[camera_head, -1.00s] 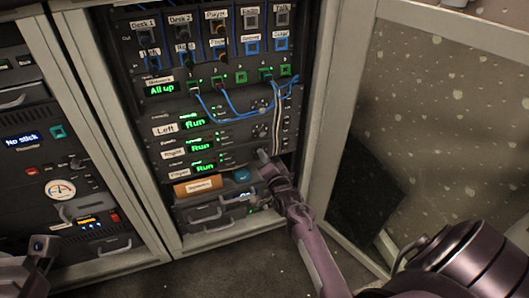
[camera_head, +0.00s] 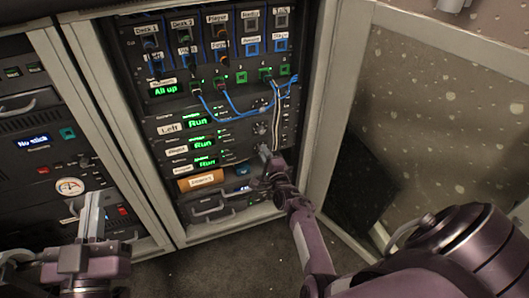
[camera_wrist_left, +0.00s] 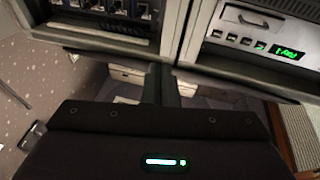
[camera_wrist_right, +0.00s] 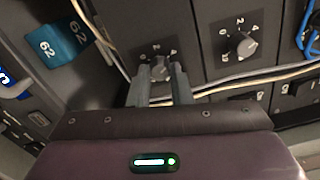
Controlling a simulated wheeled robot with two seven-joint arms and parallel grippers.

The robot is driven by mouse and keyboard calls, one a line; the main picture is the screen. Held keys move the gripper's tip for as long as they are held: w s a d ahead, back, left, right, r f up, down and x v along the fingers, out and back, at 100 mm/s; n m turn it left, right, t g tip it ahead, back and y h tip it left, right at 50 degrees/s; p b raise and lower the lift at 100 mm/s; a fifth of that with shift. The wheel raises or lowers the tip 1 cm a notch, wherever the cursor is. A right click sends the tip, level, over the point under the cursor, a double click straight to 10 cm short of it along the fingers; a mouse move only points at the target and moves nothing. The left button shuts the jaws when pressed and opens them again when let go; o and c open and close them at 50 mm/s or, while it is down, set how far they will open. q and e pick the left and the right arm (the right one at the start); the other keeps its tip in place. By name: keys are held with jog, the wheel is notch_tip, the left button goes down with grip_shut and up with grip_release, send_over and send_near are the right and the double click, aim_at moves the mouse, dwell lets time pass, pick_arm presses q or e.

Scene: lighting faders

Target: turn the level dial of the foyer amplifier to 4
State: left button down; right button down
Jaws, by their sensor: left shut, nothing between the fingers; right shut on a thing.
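The foyer amplifier (camera_head: 207,162) appears to be the lowest of three stacked units with green "Run" displays in the rack; its label is too blurred to read surely. My right gripper (camera_head: 266,153) is at the right end of that unit. In the right wrist view its fingers are shut on a grey round dial (camera_wrist_right: 158,73) with scale figures around it. The fingers partly hide the dial, so I cannot read its setting. My left gripper (camera_head: 92,213) is shut and empty, in front of the left rack at lower left.
A similar free dial (camera_wrist_right: 241,47) sits beside the held one, on the neighbouring unit. Pale cables (camera_wrist_right: 235,82) run close past my right fingers. Blue patch cables (camera_head: 232,100) hang above. An orange labelled roll (camera_head: 200,180) and a blue item (camera_wrist_right: 64,40) lie below the amplifiers.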

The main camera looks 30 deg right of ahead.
pick_arm(q)
jog(key=shift+w+d+f+g, duration=0.15)
jog(key=shift+f+g, duration=0.75)
jog(key=shift+f, duration=0.75)
pick_arm(e)
jog(key=shift+m, duration=0.5)
jog(key=c, duration=1.3)
grip_release()
pick_arm(q)
jog(key=s+f+g+y+p, duration=0.1)
jog(key=s+f+g, duration=0.3)
jog(key=f, duration=0.5)
jog(key=s+a+f+g+y+p, duration=0.1)
jog(key=s+f+g, duration=0.4)
jog(key=f, duration=0.5)
jog(key=shift+a+g+y+p, duration=0.25)
jog(key=shift+g+y+p, duration=0.35)
jog(key=shift+y, duration=0.6)
pick_arm(e)
jog(key=v, duration=0.7)
jog(key=shift+s, duration=0.4)
pick_arm(q)
jog(key=shift+f, duration=0.1)
pick_arm(e)
jog(key=shift+n, duration=0.3)
